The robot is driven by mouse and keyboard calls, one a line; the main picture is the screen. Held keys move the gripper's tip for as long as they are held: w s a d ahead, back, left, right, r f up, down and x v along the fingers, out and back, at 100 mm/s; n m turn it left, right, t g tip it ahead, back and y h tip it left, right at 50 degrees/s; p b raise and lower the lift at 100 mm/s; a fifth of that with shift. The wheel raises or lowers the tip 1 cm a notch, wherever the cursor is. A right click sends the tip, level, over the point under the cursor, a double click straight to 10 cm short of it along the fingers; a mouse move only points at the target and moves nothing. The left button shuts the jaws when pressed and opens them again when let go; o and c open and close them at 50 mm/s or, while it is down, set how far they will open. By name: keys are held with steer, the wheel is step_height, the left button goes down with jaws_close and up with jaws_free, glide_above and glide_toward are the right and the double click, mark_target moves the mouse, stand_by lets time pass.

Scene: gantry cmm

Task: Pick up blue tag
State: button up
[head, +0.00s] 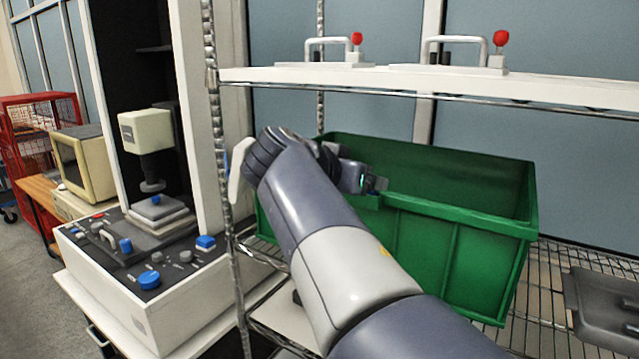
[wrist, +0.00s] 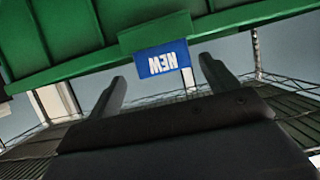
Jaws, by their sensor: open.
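The blue tag (wrist: 162,60) with the white word NEW shows in the wrist view, its lettering upside down. It sits at the edge of a green holder on the green bin (wrist: 70,30). My gripper (wrist: 162,70) is open and empty, one finger on each side of the tag in the picture. I cannot tell whether the tag is fully between the fingers or just beyond them. In the head view my gripper (head: 376,184) is at the near upper rim of the green bin (head: 450,245); the tag is not visible there.
The bin stands on a wire shelf (head: 545,285) under a white upper shelf (head: 450,82) bearing red-knobbed clamps. A metal post (head: 226,200) stands left of my arm. A measuring machine (head: 150,290) is further left. A dark grey tray (head: 605,305) lies at right.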

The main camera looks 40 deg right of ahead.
steer(key=shift+o, duration=0.6)
steer(key=shift+d+f, duration=0.2)
steer(key=shift+d, duration=0.3)
steer(key=p+x, duration=0.1)
steer(key=x, duration=0.1)
steer(key=p+x, duration=0.1)
steer(key=x, duration=0.2)
steer(key=shift+w+a+f, duration=0.1)
steer(key=shift+w+f, duration=0.05)
steer(key=shift+w, duration=0.25)
steer(key=shift+f, duration=0.15)
steer(key=c, duration=1)
